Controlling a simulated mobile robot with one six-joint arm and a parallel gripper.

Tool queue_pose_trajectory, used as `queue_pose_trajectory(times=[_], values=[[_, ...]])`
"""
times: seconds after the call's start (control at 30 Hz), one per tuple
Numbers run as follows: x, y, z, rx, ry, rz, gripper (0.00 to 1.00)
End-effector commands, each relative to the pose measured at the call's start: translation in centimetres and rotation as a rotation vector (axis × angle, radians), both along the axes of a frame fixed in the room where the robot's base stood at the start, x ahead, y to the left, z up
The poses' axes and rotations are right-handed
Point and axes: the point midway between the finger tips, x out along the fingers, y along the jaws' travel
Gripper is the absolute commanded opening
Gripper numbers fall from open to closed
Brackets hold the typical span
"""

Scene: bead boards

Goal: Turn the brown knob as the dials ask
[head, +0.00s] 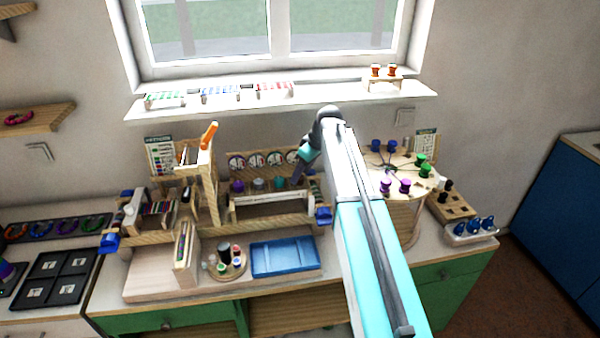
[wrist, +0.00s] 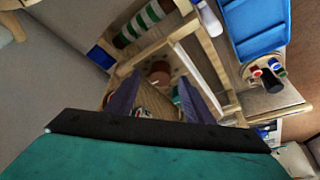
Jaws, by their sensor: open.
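A board with a row of round dials (head: 256,160) stands at the back of the bench in the head view. Below the dials are a purple knob (head: 238,186), a grey knob (head: 258,184) and a teal knob (head: 280,183). In the head view my gripper (head: 298,174) is at the right end of this row, and I cannot make out a brown knob there. In the wrist view a round reddish-brown knob (wrist: 160,70) shows beyond my gripper (wrist: 158,100). The two dark fingers are apart with nothing held between them. The dial readings are too small to read.
A wooden frame with a pale roller (head: 270,197) stands in front of the knobs. A tall wooden post with an orange handle (head: 209,135) rises to the left. A blue tray (head: 285,258) and a round stand of spools (head: 227,265) lie in front. A round peg table (head: 412,178) is to the right.

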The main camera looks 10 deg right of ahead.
Motion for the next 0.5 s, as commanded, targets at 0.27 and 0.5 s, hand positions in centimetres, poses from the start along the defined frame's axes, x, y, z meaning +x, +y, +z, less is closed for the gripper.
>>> queue_pose_trajectory(times=[0.27, 0.5], values=[[0.28, 0.38, -1.07, 0.0, 0.001, 0.001, 0.47], [0.31, 0.43, -1.13, 0.0, 0.0, 0.001, 0.47]])
